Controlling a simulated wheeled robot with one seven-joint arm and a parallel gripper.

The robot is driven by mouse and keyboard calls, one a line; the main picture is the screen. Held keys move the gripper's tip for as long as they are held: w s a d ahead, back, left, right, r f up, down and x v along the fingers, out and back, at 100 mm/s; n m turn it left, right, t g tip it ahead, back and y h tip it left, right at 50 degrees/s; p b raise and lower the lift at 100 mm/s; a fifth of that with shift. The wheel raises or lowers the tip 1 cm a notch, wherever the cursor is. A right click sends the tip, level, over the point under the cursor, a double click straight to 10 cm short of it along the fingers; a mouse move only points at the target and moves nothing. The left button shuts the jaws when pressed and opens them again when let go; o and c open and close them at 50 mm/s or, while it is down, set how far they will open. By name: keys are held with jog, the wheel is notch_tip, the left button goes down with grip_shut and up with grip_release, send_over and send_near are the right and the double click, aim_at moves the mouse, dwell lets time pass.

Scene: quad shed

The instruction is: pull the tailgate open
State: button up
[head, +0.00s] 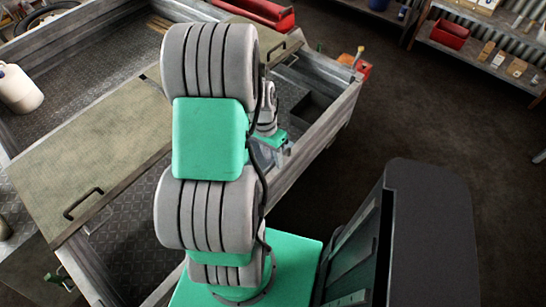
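A metal utility bed with a diamond-plate floor (135,215) fills the left and middle of the head view. A grey metal wall (322,132) runs along its right side, partly hidden by my arm. I cannot tell for certain which wall is the tailgate; this right one looks upright. My gripper (270,157) is beyond my arm's large grey links, close to this wall's inner side. My arm hides part of it, and its fingers are too small and covered to show whether they are open or touching anything.
An olive lid (95,150) with a black handle (83,203) covers part of the bed. A white jug (18,88) stands at the left. A red tray (262,12) is at the back. Shelves with a red bin (449,34) line the back right.

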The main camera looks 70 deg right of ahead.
jog(key=shift+f, duration=0.15)
grip_shut()
dwell(1.4)
